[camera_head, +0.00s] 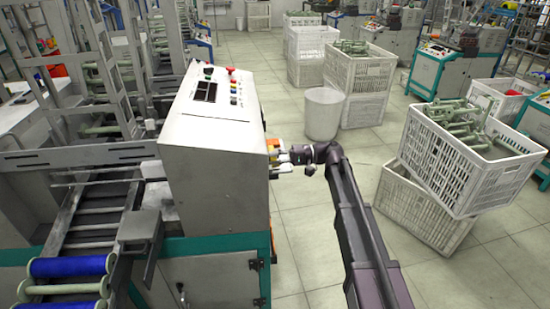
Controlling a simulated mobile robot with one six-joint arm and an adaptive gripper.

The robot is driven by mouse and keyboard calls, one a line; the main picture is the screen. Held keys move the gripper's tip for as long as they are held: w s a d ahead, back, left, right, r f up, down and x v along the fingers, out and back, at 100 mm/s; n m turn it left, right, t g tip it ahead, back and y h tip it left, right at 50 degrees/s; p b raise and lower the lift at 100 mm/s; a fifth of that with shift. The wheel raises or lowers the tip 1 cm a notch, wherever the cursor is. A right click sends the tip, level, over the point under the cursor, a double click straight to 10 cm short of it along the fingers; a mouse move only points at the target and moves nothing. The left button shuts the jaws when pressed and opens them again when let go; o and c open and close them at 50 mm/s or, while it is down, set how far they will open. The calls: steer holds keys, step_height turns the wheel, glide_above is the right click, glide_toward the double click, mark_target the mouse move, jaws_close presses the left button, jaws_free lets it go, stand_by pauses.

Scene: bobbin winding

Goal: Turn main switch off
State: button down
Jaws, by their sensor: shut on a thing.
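The main switch (272,145), an orange and yellow part, sits on the right side of the grey-white machine cabinet (213,145). My gripper (283,157) is at that side face, reaching in from the right, with its fingers at the switch. It is shut on the switch. The fingers hide part of the switch, and its turned position is too small to tell.
The cabinet's sloped top carries a panel with buttons and a red knob (230,69). Stacked white crates with bobbins (457,165) stand at the right, one tilted. A white bin (323,114) stands behind my arm. Floor (305,230) is clear between cabinet and arm.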

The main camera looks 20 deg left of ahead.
steer(key=shift+w+a, duration=0.1)
steer(key=shift+w, duration=0.1)
stand_by(0.3)
steer(key=c, duration=0.7)
jaws_free()
steer(key=shift+o, duration=0.5)
steer(key=shift+f, duration=0.1)
steer(key=v, duration=1.2)
steer(key=shift+s, duration=0.15)
